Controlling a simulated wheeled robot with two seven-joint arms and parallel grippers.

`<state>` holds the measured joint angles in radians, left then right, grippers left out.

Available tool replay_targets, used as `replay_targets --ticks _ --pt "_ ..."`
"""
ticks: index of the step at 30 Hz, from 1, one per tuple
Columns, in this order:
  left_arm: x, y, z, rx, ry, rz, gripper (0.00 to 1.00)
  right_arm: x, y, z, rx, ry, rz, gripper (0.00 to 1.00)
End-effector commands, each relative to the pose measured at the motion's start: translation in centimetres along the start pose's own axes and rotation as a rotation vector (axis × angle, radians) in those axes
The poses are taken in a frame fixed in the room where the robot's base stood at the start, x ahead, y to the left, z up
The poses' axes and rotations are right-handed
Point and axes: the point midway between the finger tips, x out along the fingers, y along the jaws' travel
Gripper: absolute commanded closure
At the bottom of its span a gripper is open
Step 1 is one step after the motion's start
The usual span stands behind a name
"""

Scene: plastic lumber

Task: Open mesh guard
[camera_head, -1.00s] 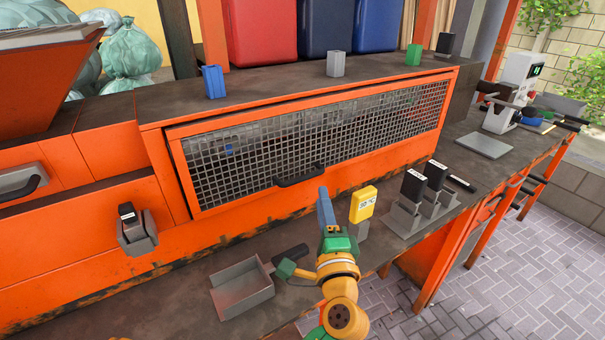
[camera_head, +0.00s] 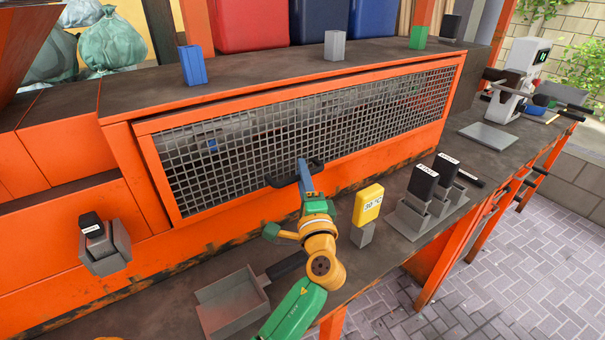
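The mesh guard (camera_head: 240,147) is a grey wire grid in an orange frame on the front of the orange machine. It looks closed, its frame close to the machine's opening. Its dark bar handle (camera_head: 280,182) is at the middle of the lower rail. My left gripper (camera_head: 304,172) has its blue fingers upright in front of the handle, hiding its middle. The handle shows on both sides of the fingers. I cannot tell whether the fingers touch it or whether they are apart. My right gripper is not in view.
A grey scoop (camera_head: 232,302) lies on the bench below the guard. A yellow tag block (camera_head: 368,204) stands in a grey holder right of my arm. Black blocks (camera_head: 423,184) stand in holders farther right.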

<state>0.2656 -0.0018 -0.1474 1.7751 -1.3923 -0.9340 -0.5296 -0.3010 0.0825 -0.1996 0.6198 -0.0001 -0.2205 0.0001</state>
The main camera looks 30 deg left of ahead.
Motion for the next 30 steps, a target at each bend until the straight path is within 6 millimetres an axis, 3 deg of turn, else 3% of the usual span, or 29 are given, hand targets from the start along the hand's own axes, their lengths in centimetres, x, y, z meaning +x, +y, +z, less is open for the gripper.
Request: replay_targets --ticks 1,3,4,30 --pt "-0.02 0.02 0.00 0.000 0.000 0.000 0.78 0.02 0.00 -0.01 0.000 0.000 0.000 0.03" --pt "-0.03 0.02 -0.01 0.000 0.000 0.000 0.97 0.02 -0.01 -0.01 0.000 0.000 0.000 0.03" --pt "-0.03 0.01 0.00 0.000 0.000 0.000 1.00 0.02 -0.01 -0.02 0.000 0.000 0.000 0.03" --pt "-0.03 -0.07 0.00 0.000 0.000 -0.002 1.00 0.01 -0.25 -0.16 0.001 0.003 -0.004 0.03"
